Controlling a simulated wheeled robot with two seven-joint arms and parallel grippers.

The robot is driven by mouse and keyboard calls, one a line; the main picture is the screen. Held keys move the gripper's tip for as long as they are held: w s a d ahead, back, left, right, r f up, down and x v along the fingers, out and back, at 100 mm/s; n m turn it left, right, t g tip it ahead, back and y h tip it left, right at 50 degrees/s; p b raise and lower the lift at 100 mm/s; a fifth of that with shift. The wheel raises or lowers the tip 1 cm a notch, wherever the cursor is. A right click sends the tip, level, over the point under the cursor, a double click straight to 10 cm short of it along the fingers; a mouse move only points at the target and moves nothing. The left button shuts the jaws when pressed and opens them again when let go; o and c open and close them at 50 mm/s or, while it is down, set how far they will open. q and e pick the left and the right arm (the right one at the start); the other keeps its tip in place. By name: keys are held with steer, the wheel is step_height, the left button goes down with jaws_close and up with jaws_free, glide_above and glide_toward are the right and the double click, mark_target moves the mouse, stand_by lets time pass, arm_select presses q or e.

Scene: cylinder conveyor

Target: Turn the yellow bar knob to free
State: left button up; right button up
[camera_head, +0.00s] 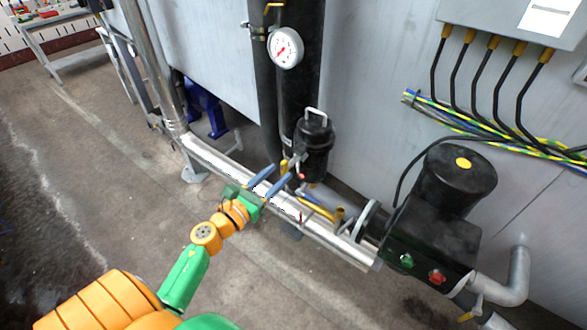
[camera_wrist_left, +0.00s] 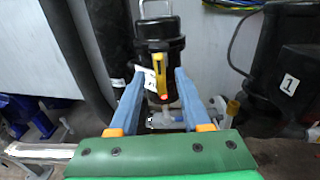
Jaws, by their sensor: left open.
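The yellow bar knob (camera_wrist_left: 160,72) has a red tip and shows in the left wrist view in front of a black canister (camera_wrist_left: 160,45). The bar looks near upright, slightly tilted, with its red end low. It lies between the two blue fingers of my left gripper (camera_wrist_left: 160,78) in that picture, with a gap on each side. In the head view the left gripper (camera_head: 281,171) is open, with its fingertips close to the canister (camera_head: 314,148). The knob is small there and partly hidden by the fingers. My right gripper is not in view.
A shiny metal pipe (camera_head: 225,168) runs below the gripper. A pressure gauge (camera_head: 286,48) sits above on a black pipe. A black motor unit (camera_head: 440,220) with green and red buttons stands at right. Open floor (camera_head: 110,190) lies at left.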

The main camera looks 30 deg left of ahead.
mark_target(281, 170)
arm_select(q)
steer(key=w, duration=0.3)
steer(key=shift+w, duration=0.35)
steer(key=shift+w+d, duration=0.1)
steer(key=shift+d, duration=0.05)
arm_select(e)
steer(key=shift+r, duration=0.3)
arm_select(q)
jaws_close()
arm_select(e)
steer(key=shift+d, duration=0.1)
